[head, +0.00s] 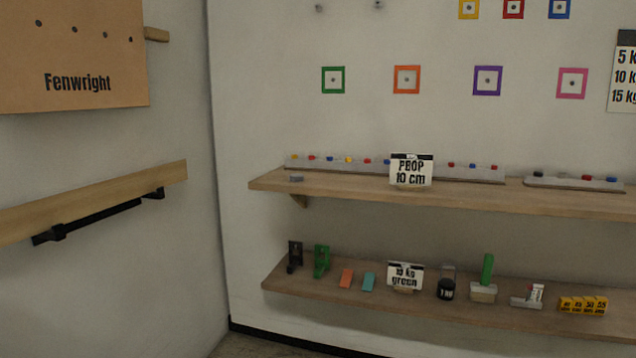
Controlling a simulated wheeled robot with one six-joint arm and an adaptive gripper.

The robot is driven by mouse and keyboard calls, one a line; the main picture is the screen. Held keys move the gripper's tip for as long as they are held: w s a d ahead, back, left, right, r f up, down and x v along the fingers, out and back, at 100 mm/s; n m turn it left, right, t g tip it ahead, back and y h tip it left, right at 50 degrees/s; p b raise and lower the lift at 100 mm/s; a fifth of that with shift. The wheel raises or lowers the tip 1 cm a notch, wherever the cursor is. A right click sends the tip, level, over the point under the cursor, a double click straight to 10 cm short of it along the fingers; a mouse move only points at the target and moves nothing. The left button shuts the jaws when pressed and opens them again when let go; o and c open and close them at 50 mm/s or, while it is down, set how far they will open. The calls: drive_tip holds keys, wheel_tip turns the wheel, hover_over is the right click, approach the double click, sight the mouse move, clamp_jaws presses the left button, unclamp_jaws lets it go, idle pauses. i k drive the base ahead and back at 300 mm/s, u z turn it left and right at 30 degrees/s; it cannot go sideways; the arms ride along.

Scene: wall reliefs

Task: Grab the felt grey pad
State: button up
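A small flat grey block (296,179), which may be the felt grey pad, lies near the left end of the upper wooden shelf (350,187). It is too small in the head view to tell whether it is felt. My gripper is not in view.
A strip of coloured pegs (340,164) runs behind the block, with a "PEOP 10 cm" sign (411,172) to its right. The lower shelf (330,294) holds clamps, orange and teal blocks, a "10 kg green" sign (405,276) and a yellow block row (583,305). A black-barred rail (100,203) is left.

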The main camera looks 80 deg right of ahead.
sight(294, 178)
drive_tip(key=z, duration=0.85)
drive_tip(key=k, duration=1.15)
drive_tip(key=z, duration=0.85)
drive_tip(key=i, duration=0.95)
drive_tip(key=z, duration=0.6)
drive_tip(key=k, duration=0.45)
drive_tip(key=u, duration=0.8)
drive_tip(key=i, duration=1.2)
drive_tip(key=z, duration=0.6)
